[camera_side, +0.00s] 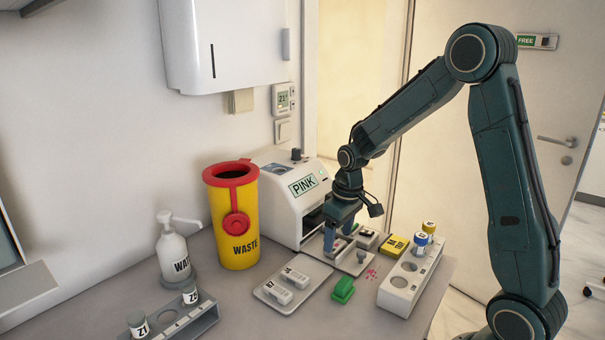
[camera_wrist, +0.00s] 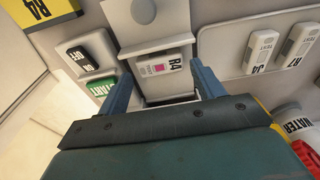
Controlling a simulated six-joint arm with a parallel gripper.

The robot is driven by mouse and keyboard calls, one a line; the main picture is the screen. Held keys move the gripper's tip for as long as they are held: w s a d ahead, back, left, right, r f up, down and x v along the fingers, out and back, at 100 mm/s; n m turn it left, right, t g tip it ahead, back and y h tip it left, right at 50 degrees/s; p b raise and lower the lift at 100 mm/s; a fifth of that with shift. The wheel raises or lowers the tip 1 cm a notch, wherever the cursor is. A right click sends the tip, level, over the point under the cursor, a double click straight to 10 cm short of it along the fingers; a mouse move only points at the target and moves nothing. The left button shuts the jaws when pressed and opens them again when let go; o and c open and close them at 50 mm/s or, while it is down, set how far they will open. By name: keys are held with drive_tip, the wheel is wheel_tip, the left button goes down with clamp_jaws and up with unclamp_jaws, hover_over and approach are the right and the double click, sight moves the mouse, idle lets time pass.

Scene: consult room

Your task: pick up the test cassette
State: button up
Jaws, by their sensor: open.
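A white test cassette (camera_wrist: 156,69) with a pink window and the label R4 lies in a light holder, in the middle of the wrist view. My gripper (camera_wrist: 162,74) is open, with one blue finger on each side of this cassette and a gap on both sides. In the side view my gripper (camera_side: 338,238) points down in front of the white analyser (camera_side: 298,205) labelled PINK, and mostly hides the cassette there. Two more white cassettes, (camera_side: 295,278) and (camera_side: 278,292), lie on a grey tray (camera_side: 312,291); they also show at the right of the wrist view.
A grey knob (camera_wrist: 143,12) stands just beyond the cassette. A black on/off switch (camera_wrist: 88,52) and a green START piece (camera_wrist: 103,88) are close on the left. The yellow waste bin (camera_side: 235,215), a white tube rack (camera_side: 400,288) and a green block (camera_side: 343,290) stand around.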

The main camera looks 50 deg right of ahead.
sight(337, 246)
drive_tip(key=shift+w+f, duration=0.1)
drive_tip(key=shift+f, duration=1)
drive_tip(key=c, duration=0.8)
drive_tip(key=shift+r, duration=0.15)
wheel_tip(337, 246, up, 20)
drive_tip(key=shift+f, duration=0.1)
